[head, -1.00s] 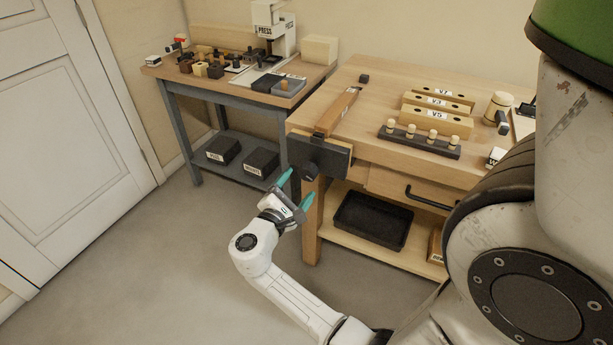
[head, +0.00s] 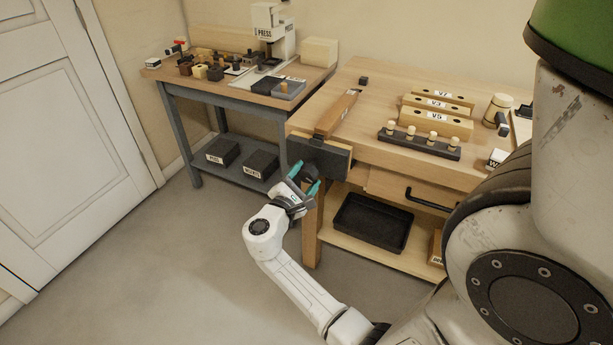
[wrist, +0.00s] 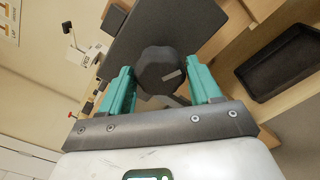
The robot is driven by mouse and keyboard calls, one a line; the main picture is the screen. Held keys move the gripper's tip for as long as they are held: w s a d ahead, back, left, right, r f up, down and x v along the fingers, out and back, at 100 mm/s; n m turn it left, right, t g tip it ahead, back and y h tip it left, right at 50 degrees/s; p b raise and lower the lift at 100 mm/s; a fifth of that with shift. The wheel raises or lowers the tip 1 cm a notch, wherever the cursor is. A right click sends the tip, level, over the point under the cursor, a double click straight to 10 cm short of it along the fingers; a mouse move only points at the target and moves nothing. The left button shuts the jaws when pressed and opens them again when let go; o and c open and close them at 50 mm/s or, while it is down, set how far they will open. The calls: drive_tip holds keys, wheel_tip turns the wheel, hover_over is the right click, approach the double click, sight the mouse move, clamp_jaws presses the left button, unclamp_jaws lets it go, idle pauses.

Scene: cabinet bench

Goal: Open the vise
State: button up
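The vise (head: 322,154) is a dark jaw plate on the left front corner of the wooden bench. Its dark round knob (head: 309,175) sticks out from the front of the plate. A light wooden strip lies just behind the plate. My gripper (head: 305,177) is in front of the vise with its teal fingers pointing at the knob. In the wrist view the knob (wrist: 160,70) sits between the two open fingers (wrist: 163,88), with a gap showing at the right finger; contact at the left finger I cannot tell. The vise plate (wrist: 175,28) shows behind it.
A drawer with a black handle (head: 428,199) and a black tray (head: 371,222) on the lower shelf are right of the vise. Wooden blocks (head: 436,115) and a peg rack (head: 418,143) stand on the bench. A side table (head: 215,84) is at left; the floor in front is clear.

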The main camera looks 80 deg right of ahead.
drive_tip(key=c, duration=0.6)
drive_tip(key=shift+r+p, duration=0.1)
drive_tip(key=shift+p, duration=0.4)
drive_tip(key=shift+n+p, duration=1.5)
drive_tip(key=shift+n, duration=0.1)
drive_tip(key=shift+n+p, duration=0.4)
drive_tip(key=shift+p, duration=0.05)
drive_tip(key=shift+a+n+p, duration=0.1)
drive_tip(key=shift+n+p, duration=1.2)
drive_tip(key=shift+n+p, duration=0.5)
drive_tip(key=shift+p, duration=0.05)
